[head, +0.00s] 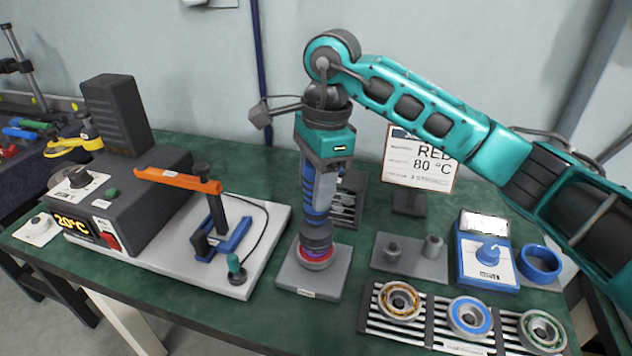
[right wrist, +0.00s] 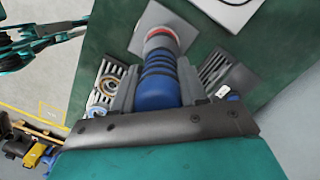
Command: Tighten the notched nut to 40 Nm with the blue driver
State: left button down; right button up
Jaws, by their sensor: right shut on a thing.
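The blue driver (head: 319,187) stands nearly upright in the head view, its dark socket end down at a round fitting with a red and purple rim (head: 317,260) on a grey plate (head: 309,285). My right gripper (head: 325,150) is shut on the driver's upper part from above. In the right wrist view the blue driver (right wrist: 158,82) lies between the two jaws and points to the reddish ring (right wrist: 160,38). The notched nut cannot be made out; the socket covers the middle of the fitting. No torque reading is legible. My left gripper is not seen.
Right of the driver are a grey block with two pegs (head: 388,265), a blue-and-white device (head: 487,262), a blue ring (head: 540,264) and a rack of bearings (head: 430,322). A sign (head: 420,160) stands behind. A heater unit with an orange arm (head: 178,181) is on the left.

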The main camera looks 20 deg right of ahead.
jog(key=shift+f, duration=0.25)
dwell(0.3)
jog(key=shift+f+b, duration=0.15)
jog(key=shift+b, duration=0.4)
dwell(0.7)
jog(key=shift+r+p, duration=1.6)
jog(key=shift+r, duration=0.95)
jog(key=shift+d, duration=0.1)
